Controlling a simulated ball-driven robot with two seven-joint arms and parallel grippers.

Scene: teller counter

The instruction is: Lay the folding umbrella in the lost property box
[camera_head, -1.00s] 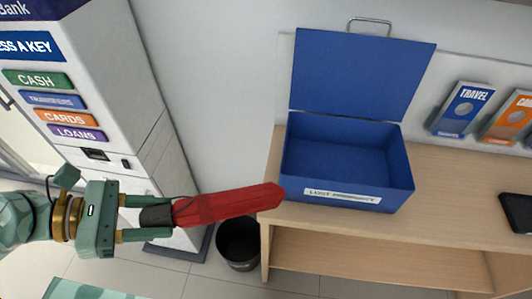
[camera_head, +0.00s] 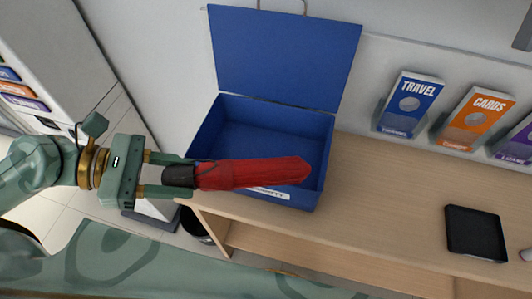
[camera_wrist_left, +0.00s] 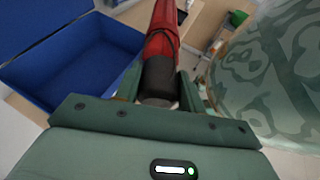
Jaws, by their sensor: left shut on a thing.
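The folding umbrella (camera_head: 255,173) is red with a black handle. My left gripper (camera_head: 180,176) is shut on its handle, and the umbrella points right, roughly level. In the head view it covers part of the front wall of the lost property box (camera_head: 225,122), a blue box on the counter with its lid (camera_head: 285,55) standing open. The box looks empty inside. In the left wrist view the umbrella (camera_wrist_left: 160,35) runs away from the jaws, with the box (camera_wrist_left: 75,75) beside it on the left. Whether the umbrella is over the box or in front of it is hard to tell. My right gripper is not in view.
Leaflet holders stand at the back of the counter, blue (camera_head: 410,103) and orange (camera_head: 475,120) among them. A black tray (camera_head: 475,233) lies on the right. The counter (camera_head: 370,200) is bare between box and tray. A dark bin (camera_head: 195,225) stands on the floor.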

